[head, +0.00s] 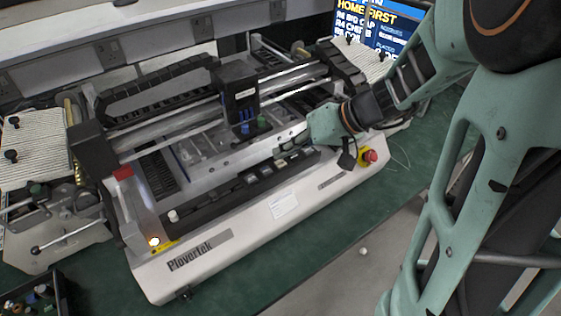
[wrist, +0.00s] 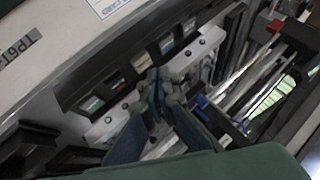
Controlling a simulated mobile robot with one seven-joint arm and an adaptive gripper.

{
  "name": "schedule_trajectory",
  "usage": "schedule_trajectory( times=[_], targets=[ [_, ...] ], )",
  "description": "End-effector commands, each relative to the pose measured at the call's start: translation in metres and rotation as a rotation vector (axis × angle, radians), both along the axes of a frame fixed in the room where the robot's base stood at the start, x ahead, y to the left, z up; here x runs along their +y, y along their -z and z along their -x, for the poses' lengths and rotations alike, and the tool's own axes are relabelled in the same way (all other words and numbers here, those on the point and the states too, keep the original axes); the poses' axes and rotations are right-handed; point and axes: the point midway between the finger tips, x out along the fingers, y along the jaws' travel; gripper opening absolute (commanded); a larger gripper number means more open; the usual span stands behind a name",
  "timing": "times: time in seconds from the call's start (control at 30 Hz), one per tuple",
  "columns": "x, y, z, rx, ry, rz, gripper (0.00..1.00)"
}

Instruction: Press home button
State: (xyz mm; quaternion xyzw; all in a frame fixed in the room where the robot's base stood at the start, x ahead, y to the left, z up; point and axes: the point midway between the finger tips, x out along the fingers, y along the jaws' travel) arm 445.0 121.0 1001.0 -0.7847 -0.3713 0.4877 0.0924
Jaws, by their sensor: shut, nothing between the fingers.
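A small lit button (head: 153,241) glows white-orange beside a yellow label at the front left corner of the white Plovertek machine (head: 245,228). I take it for the home button, but its label is too small to read. It does not show in the wrist view. My gripper (wrist: 157,78) is shut and empty, with its fingertips above the row of slots with coloured labels. In the head view my arm's end is over the machine's right half, far to the right of the lit button. The fingertips are hard to make out there.
A red stop knob (head: 370,156) stands at the machine's right front. A screen (head: 368,22) behind reads "HOME FIRST". A white knob (head: 172,215) and a red-topped post (head: 123,174) are near the lit button. A dark gantry head (head: 238,92) spans the machine's middle.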

Motion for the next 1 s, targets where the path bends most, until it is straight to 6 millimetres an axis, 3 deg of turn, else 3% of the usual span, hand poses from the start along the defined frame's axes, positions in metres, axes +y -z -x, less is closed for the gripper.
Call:
schedule_trajectory(
  times=[1.0],
  targets=[
    [0.0001, 0.0084, 0.0, 0.0, 0.0, 0.0, 0.0]
  ],
)
